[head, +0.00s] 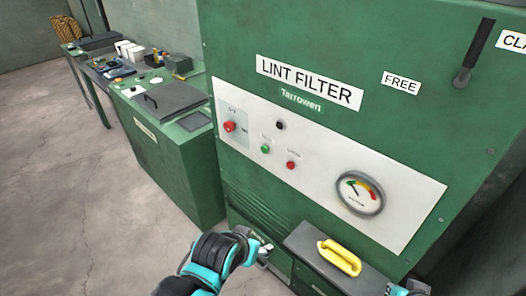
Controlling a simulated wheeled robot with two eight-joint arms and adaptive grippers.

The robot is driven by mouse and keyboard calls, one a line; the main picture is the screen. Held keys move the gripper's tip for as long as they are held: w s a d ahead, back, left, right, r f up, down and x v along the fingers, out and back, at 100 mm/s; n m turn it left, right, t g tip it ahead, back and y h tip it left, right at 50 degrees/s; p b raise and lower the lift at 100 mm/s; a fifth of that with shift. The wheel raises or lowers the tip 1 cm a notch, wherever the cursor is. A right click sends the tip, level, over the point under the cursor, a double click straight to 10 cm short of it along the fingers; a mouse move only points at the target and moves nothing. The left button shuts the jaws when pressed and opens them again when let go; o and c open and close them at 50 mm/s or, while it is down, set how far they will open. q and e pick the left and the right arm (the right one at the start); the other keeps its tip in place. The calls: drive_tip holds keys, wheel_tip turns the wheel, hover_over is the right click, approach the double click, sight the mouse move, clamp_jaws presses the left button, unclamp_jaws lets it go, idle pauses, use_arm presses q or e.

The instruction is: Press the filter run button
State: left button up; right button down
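The green lint filter cabinet (235,60) fills the right half of the view, with a pale control panel (320,180) on its front. The panel carries a small green button (265,149), a small red button (291,165), a black knob (280,125) and a larger red button (229,126) at the left. Their small labels are too blurred to read. My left gripper (265,252) is low in front of the cabinet, below the panel and apart from the buttons; its finger opening is unclear. My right gripper (398,290) is mostly cut off at the bottom edge.
A round gauge (360,192) sits on the panel's right part. A dark drawer or box with a yellow handle (340,258) juts out below the panel. A black lever (472,55) is at upper right. Green benches (165,150) with small items stand left; the floor (70,190) is clear.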

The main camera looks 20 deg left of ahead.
use_arm(q)
clamp_jaws()
idle(1.3)
